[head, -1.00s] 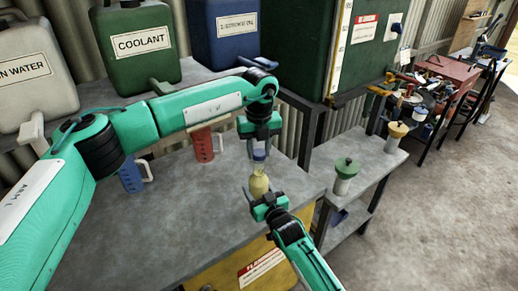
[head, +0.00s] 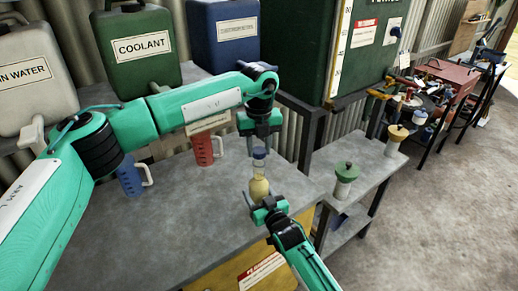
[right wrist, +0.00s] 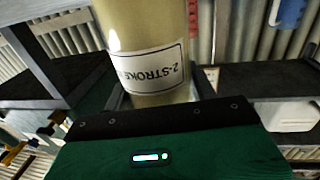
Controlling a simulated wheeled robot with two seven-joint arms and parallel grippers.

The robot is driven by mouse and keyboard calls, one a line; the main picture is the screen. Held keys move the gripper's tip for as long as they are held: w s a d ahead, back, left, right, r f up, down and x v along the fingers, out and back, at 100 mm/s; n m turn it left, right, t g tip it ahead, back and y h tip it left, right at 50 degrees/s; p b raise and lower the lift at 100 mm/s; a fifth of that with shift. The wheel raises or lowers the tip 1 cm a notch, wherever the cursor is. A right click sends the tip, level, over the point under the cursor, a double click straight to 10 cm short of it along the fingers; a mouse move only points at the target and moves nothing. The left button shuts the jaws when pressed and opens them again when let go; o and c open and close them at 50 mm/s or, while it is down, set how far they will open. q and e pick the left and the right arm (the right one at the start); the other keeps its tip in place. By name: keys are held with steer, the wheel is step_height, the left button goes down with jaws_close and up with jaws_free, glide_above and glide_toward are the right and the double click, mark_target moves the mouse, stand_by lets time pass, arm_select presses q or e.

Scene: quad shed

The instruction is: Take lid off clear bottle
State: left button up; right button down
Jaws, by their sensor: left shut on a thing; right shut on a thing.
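The clear bottle (head: 259,188) holds pale yellow liquid and stands upright above the bench. My right gripper (head: 268,205) is shut on its lower part. In the right wrist view the bottle (right wrist: 145,35) fills the jaws and shows a white "2-STROKE" label. The blue lid (head: 259,153) is at the top of the bottle, with a pale section between it and the yellow part. My left gripper (head: 259,140) comes down from above and is shut on the lid. I cannot tell whether the lid still touches the neck.
A red jug (head: 203,149) and a blue jug (head: 130,178) stand on the grey bench (head: 180,235). Coolant (head: 143,45) and other large cans stand behind. A green-lidded jar (head: 345,178) and a yellow-lidded jar (head: 396,140) are on the right shelf. The bench front is clear.

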mark_target(259, 150)
arm_select(q)
steer(key=shift+r, duration=2.05)
arm_select(e)
steer(key=shift+c, duration=1.9)
jaws_free()
arm_select(q)
steer(key=shift+f, duration=0.1)
